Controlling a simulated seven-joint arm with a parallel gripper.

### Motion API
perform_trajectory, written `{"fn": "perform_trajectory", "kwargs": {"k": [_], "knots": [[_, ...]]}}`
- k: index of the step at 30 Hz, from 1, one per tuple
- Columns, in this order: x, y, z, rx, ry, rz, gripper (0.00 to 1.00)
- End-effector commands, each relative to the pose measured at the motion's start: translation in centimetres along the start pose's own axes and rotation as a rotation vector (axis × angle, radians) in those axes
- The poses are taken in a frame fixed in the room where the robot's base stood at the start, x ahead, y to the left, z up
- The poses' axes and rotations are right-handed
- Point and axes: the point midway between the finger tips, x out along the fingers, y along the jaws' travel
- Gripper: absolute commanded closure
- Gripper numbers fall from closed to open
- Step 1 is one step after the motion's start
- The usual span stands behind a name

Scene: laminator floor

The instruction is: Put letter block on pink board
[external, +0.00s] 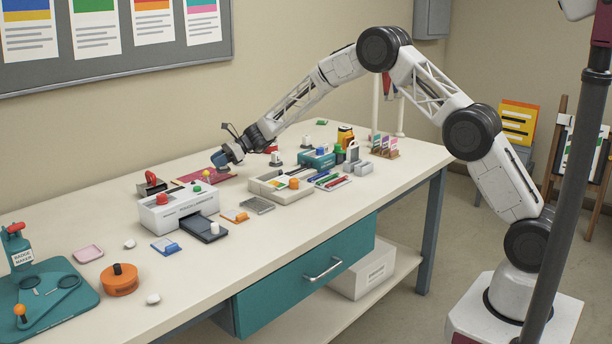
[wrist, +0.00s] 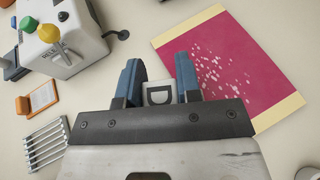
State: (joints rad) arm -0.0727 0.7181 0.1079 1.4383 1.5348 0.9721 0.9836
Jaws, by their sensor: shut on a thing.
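The letter block (wrist: 158,86) is a small pale block with a dark rounded letter mark, seen between the two blue fingers in the wrist view. My gripper (wrist: 159,90) is shut on it. In the external view my gripper (external: 222,158) is low at the back of the table, and I cannot make out the block there. The pink board (wrist: 222,68) is a flat crimson sheet with cream end strips and white specks. It lies to the right of the block in the wrist view, and my right finger overlaps its left edge. It shows partly behind my gripper in the external view (external: 188,180).
A white machine (external: 178,211) with coloured knobs stands left of my gripper, also in the wrist view (wrist: 62,42). A beige device (external: 280,188) and a teal box (external: 317,158) stand to the right. A teal badge maker (external: 70,290) fills the near left corner.

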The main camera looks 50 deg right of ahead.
Motion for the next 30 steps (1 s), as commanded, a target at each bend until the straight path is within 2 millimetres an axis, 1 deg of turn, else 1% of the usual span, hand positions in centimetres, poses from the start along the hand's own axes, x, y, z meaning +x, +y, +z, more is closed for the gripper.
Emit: {"fn": "perform_trajectory", "kwargs": {"k": [3, 21, 27, 30], "knots": [[0.8, -1.2, 0.3, -0.002, -0.002, -0.001, 1.00], [4.3, -6.5, 1.1, -0.003, -0.001, -0.001, 1.00], [5.3, -8.0, 1.3, -0.002, -0.001, -0.001, 1.00], [5.5, -8.4, 1.4, -0.001, -0.001, -0.001, 1.00]]}}
